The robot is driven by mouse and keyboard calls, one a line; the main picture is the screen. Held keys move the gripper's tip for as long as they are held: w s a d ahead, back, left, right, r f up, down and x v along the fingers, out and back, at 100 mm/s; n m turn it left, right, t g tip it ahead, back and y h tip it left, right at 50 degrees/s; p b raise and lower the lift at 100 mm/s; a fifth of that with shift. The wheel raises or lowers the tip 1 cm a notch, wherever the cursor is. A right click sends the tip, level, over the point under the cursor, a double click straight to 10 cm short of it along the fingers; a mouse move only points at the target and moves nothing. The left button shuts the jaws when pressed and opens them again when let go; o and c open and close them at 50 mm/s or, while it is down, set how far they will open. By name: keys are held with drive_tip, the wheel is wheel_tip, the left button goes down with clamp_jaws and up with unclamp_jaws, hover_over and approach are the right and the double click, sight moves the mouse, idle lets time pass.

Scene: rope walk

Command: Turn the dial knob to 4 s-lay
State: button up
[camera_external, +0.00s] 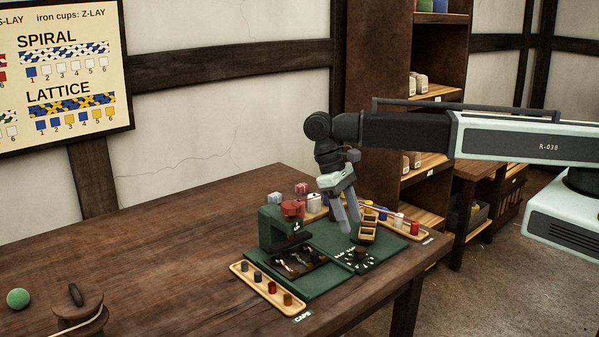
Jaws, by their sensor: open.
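The dial (345,263) is a dark plate with small white marks on the green machine base (320,240), near its front right. Its dark knob (360,255) stands on the plate; its setting is too small to read. My gripper (350,228) hangs from the arm with its grey fingers pointing down, just above and behind the dial as seen here. The gripper is open and appears apart from the knob. Nothing shows between the fingers.
A green press (272,230) with a red top stands left of the dial. A tray of caps (255,283) lies in front, and another tray (413,228) with coloured pieces lies at right. A small wooden box (368,232) is beside my fingers. The table's left (150,240) is mostly clear.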

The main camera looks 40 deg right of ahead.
sight(361, 249)
drive_tip(key=s+m+t+p, duration=0.1)
drive_tip(key=m, duration=0.1)
drive_tip(key=s+d+m+t, duration=0.1)
drive_tip(key=m, duration=0.1)
drive_tip(key=s+r+m+t+y+p, duration=0.1)
drive_tip(key=m+t, duration=0.1)
drive_tip(key=m, duration=0.1)
drive_tip(key=shift+s+d+p, duration=0.2)
drive_tip(key=shift+d+p, duration=0.1)
drive_tip(key=shift+p, duration=0.05)
drive_tip(key=shift+s+a, duration=0.1)
drive_tip(key=shift+a, duration=0.2)
wheel_tip(361, 249, down, 8)
drive_tip(key=b, duration=0.8)
drive_tip(key=shift+f, duration=0.2)
drive_tip(key=shift+r, duration=0.1)
clamp_jaws()
